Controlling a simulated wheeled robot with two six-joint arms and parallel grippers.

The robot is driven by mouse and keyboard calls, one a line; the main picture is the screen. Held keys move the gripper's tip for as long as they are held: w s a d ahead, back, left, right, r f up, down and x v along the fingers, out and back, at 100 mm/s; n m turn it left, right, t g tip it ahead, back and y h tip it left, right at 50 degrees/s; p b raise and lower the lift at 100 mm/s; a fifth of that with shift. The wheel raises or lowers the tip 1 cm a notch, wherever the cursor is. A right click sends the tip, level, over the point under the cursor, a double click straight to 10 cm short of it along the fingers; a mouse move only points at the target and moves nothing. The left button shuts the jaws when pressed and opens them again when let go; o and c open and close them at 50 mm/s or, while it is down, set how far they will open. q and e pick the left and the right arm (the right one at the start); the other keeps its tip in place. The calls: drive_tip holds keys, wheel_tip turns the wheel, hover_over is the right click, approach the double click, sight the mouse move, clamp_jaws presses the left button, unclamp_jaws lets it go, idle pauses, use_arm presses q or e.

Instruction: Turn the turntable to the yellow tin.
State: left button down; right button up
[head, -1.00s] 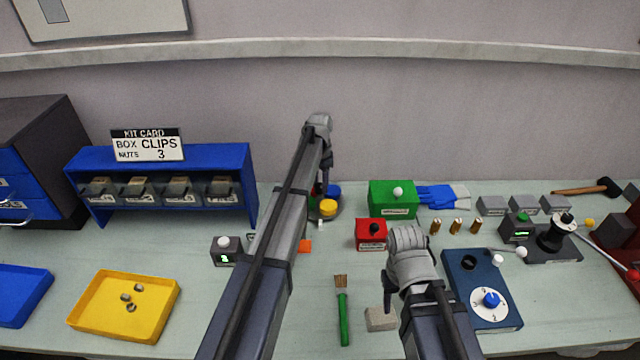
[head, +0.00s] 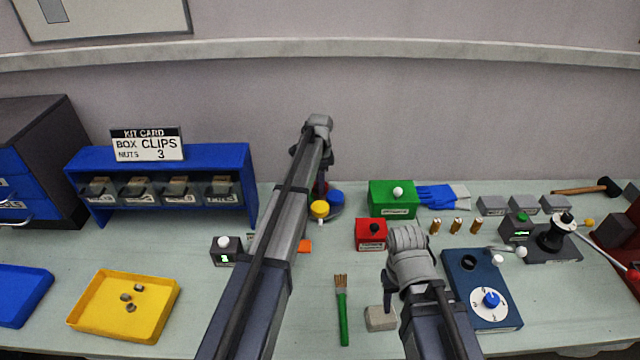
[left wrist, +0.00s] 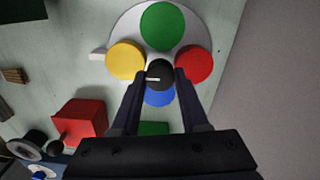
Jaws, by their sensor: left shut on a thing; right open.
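The turntable (left wrist: 190,22) is a pale round plate bearing a yellow tin (left wrist: 125,61), a green tin (left wrist: 162,26), a red tin (left wrist: 194,64) and a blue tin (left wrist: 160,95). A black knob (left wrist: 160,74) with a white mark stands at its centre. A pale tab (left wrist: 97,55) sticks out beside the yellow tin. My left gripper (left wrist: 159,80) is shut on the knob. In the head view my left arm hides much of the turntable (head: 334,217); the yellow tin (head: 319,210) and blue tin (head: 336,198) show. My right gripper (head: 388,308) is open near a grey block.
A red box (head: 371,234) and a green box (head: 392,199) stand right of the turntable. A grey block (head: 380,318) and a green-handled brush (head: 343,310) lie in front. A blue dial panel (head: 483,290) is at right, a yellow tray (head: 125,305) at left.

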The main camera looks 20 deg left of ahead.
idle(0.4)
use_arm(q)
drive_tip(key=shift+c, duration=2)
unclamp_jaws()
drive_tip(key=shift+r, duration=0.1)
wheel_tip(320, 180, up, 8)
drive_tip(key=p, duration=0.8)
use_arm(e)
wheel_tip(320, 180, up, 8)
use_arm(q)
drive_tip(key=shift+f, duration=0.2)
use_arm(e)
drive_tip(key=shift+f, duration=0.15)
